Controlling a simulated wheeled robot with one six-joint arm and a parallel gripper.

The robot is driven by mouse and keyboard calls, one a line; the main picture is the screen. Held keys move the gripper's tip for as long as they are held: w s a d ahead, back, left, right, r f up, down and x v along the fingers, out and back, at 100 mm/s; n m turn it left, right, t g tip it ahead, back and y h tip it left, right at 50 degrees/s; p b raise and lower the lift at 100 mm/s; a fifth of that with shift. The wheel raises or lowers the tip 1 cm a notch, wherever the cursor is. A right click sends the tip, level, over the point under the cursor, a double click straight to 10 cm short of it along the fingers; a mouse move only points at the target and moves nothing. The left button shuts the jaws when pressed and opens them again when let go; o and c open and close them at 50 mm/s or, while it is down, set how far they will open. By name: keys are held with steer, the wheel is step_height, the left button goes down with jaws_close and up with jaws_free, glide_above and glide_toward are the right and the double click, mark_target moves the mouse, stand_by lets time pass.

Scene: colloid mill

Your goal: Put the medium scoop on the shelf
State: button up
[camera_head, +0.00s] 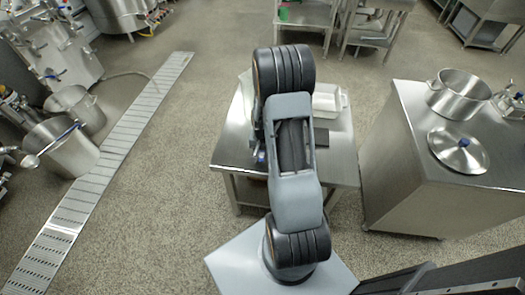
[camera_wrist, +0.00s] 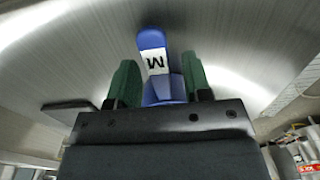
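The medium scoop (camera_wrist: 165,88) shows in the wrist view as a blue handle with a white label marked M. It lies between the two green fingers of my gripper (camera_wrist: 162,80). The handle's end sticks out past the fingertips. The scoop's bowl is hidden. In the head view my arm covers the gripper, and a small blue patch (camera_head: 260,156) shows beside the arm at the table's left side. I cannot make out the shelf for certain.
The steel table (camera_head: 232,150) lies under my arm, with a white tray (camera_head: 328,97) at its back right and a dark flat plate (camera_head: 344,148). A steel counter (camera_head: 410,185) to the right bears a pot (camera_head: 457,94) and a lid (camera_head: 457,152). Open floor lies left of the table.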

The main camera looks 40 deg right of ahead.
steer(key=shift+r, duration=0.1)
step_height(320, 180, up, 11)
steer(key=p, duration=0.2)
steer(key=s+a+r+n+t, duration=0.1)
steer(key=s+a+r+n, duration=0.3)
steer(key=a+r, duration=0.3)
steer(key=s+a+r+n+t, duration=0.1)
steer(key=s+a+r+n, duration=0.3)
steer(key=a, duration=0.5)
step_height(320, 180, up, 3)
steer(key=shift+s+r+t, duration=0.15)
steer(key=shift+s+t, duration=0.25)
steer(key=shift+s, duration=0.85)
steer(key=shift+s+a, duration=0.15)
steer(key=shift+s, duration=0.05)
steer(key=shift+c, duration=0.4)
